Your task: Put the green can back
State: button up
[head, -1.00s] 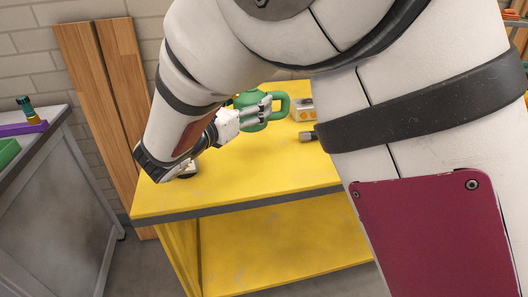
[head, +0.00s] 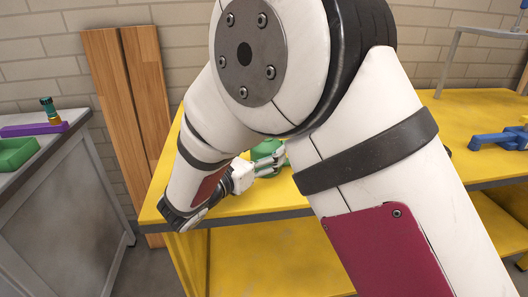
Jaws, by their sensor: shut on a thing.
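The green can (head: 264,151) is above or on the yellow table (head: 230,211), mostly hidden behind my arm and gripper. Only part of its rounded green body shows. My gripper (head: 273,162) is shut on the green can, with its pale fingers at the can's side. I cannot tell whether the can touches the tabletop. My arm covers the middle of the view and hides much of the table.
A grey bench at left holds a green tray (head: 17,153), a purple piece (head: 33,128) and a small dark bottle (head: 48,109). Wooden planks (head: 127,105) lean on the brick wall. A blue clamp-like tool (head: 499,138) lies on the table at right.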

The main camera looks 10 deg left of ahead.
jog(key=shift+f, duration=0.1)
jog(key=o, duration=1.3)
jog(key=shift+r, duration=0.2)
jog(key=p+v, duration=0.1)
jog(key=v, duration=0.6)
jog(key=shift+s+a, duration=0.15)
jog(key=shift+s, duration=0.1)
